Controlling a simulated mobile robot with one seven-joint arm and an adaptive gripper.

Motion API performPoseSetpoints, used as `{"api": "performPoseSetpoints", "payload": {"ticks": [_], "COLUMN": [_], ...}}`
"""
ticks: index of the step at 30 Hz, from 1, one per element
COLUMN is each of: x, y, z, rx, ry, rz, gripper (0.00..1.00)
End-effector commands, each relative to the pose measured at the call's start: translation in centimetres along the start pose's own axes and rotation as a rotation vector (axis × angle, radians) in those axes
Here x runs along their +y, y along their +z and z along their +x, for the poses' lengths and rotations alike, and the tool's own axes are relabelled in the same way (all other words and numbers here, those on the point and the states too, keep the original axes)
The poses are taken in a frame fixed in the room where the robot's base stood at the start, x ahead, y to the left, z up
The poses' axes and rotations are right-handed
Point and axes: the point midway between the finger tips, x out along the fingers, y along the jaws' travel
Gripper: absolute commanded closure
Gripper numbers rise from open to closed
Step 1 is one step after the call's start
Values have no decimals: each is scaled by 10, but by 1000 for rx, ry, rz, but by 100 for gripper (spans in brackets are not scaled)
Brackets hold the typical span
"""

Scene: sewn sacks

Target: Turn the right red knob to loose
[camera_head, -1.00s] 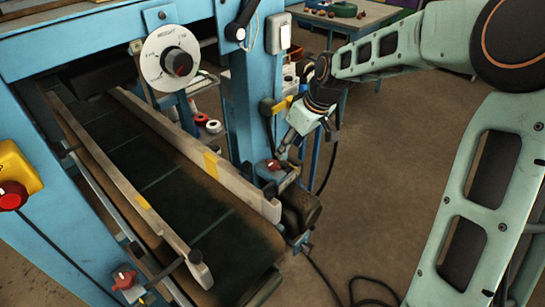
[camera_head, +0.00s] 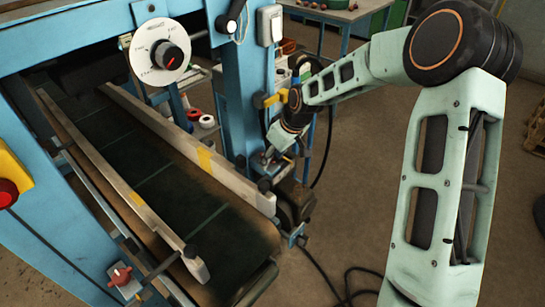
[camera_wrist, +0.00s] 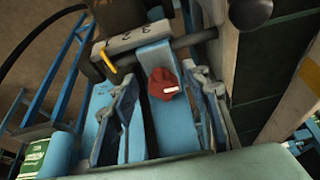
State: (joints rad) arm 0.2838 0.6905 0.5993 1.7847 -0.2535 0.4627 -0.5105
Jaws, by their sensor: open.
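The right red knob (camera_wrist: 163,85) shows in the wrist view on a blue bracket beside the conveyor, with a white pointer mark facing right. My gripper (camera_wrist: 162,76) is open, its two fingers on the left and right of the knob with gaps to both. How deep the knob sits between the fingertips is hard to tell. In the head view my gripper (camera_head: 270,154) is at the right conveyor guide's near end, and it mostly hides the knob there.
Another red knob (camera_head: 120,275) is on the conveyor's left side. The conveyor belt (camera_head: 150,195) runs between two guide rails (camera_head: 205,160). Cables lie on the floor at right.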

Motion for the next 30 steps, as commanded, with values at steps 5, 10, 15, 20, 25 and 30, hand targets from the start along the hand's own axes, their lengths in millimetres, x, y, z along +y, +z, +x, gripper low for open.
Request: {"api": "performPoseSetpoints", "payload": {"ticks": [5,10,15,20,25,30], "x": [0,0,0,1,1,1], "y": [0,0,0,0,-1,-1], "z": [0,0,-1,-1,-1,-1], "rx": [0,0,0,0,0,1], "ry": [0,0,0,-9,-24,-22], "rz": [0,0,0,-20,-55,-55], "gripper": [64,82,99,99,99,99]}}
